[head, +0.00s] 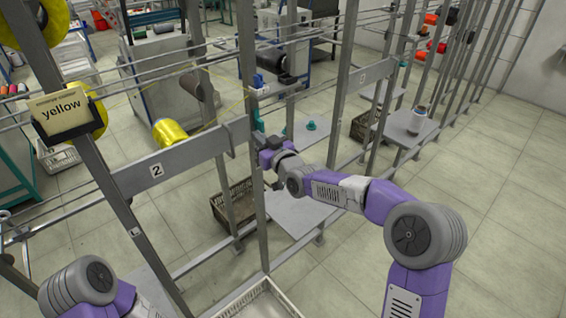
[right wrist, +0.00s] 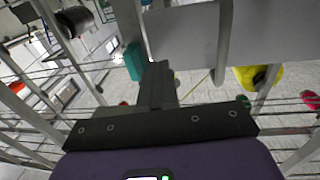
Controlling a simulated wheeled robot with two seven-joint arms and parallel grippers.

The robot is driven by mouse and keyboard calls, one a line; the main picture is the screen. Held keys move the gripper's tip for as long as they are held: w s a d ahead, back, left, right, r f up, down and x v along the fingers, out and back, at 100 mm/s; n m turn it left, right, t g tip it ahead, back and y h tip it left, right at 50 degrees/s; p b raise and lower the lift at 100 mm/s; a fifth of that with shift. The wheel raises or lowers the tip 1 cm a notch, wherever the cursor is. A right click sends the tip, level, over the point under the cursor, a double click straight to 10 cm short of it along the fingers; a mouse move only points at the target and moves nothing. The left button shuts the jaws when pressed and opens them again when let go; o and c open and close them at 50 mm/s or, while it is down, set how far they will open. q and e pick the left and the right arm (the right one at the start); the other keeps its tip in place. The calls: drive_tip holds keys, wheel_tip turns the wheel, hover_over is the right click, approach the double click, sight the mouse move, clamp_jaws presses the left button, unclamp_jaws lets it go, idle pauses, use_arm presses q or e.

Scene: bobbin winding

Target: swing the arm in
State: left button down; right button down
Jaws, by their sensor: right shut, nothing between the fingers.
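My right gripper (head: 262,143) reaches in at the winding frame, beside the upright post right of the number 2 plate (head: 156,170). In the right wrist view its fingers (right wrist: 157,80) are shut together with nothing between them. A teal block (right wrist: 135,62) lies just left of the fingertips there, and a teal part (head: 257,120) shows above the gripper in the head view. A curved grey bar (right wrist: 223,40) stands right of the fingers, apart from them. I cannot tell for certain which part is the swing arm. My left gripper is outside the view.
A card reading "yellow" (head: 62,108) hangs at left. A brown crate (head: 236,205) stands below. Posts and rails crowd the gripper.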

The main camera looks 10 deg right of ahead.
drive_tip(key=d+v, duration=0.1)
drive_tip(key=v, duration=0.9)
drive_tip(key=s+a+f+m+g+h, duration=0.1)
drive_tip(key=s+f+g, duration=0.2)
drive_tip(key=f, duration=0.7)
drive_tip(key=s+a+f+m+g, duration=0.1)
drive_tip(key=s+f+m+g, duration=0.15)
drive_tip(key=f, duration=0.75)
drive_tip(key=s+f+m+g+h, duration=0.1)
drive_tip(key=s+f+g, duration=0.15)
drive_tip(key=f, duration=0.75)
drive_tip(key=s+a+f+m+g, duration=0.1)
drive_tip(key=s+f+g, duration=0.3)
drive_tip(key=s+f, duration=0.4)
drive_tip(key=s+a+f+m+g, duration=0.1)
drive_tip(key=s+f+g, duration=0.3)
drive_tip(key=s, duration=1.2)
wheel_tip(320, 180, down, 4)
drive_tip(key=shift+h+p, duration=0.3)
drive_tip(key=shift+p, duration=0.1)
